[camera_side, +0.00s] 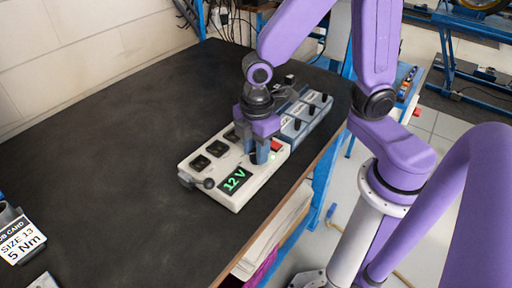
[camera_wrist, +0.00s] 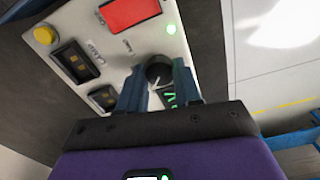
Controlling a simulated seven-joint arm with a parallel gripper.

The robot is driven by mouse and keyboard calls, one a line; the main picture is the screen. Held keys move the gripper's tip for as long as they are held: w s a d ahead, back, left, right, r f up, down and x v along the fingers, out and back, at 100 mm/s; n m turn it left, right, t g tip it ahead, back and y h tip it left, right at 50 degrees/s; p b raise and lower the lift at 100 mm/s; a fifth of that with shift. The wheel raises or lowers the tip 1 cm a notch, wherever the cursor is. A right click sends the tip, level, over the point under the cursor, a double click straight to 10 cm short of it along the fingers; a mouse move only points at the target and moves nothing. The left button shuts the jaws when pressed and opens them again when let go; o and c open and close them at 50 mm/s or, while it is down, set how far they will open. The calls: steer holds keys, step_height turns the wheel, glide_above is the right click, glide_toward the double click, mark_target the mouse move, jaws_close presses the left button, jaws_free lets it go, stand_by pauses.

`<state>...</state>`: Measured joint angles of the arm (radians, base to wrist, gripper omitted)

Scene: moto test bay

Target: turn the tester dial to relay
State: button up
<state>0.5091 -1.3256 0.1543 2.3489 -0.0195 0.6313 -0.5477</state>
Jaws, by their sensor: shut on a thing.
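The tester (camera_side: 215,185) is a cream box on the dark bench, with a display (camera_side: 235,180) reading "12 V" in green. In the wrist view the tester panel (camera_wrist: 115,55) shows the black round dial (camera_wrist: 158,71) with a pale pointer mark. My gripper (camera_side: 262,158) points down over the tester's right part. In the wrist view my gripper (camera_wrist: 159,84) has its two blue fingers on either side of the dial, shut on it. The fingers partly cover the dial and the display. The dial is hidden in the side view, and I cannot read its position labels.
A grey-blue unit with black knobs (camera_side: 307,115) stands behind. A job card (camera_side: 20,238) is at far left.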

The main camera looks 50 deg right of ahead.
mark_target(255, 154)
steer(key=m, duration=0.5)
steer(key=shift+m, duration=2.2)
steer(key=o, duration=1)
steer(key=shift+o, duration=0.2)
step_height(255, 154, up, 18)
steer(key=shift+a+f, duration=0.15)
steer(key=shift+f, duration=0.1)
steer(key=shift+s+f, duration=0.1)
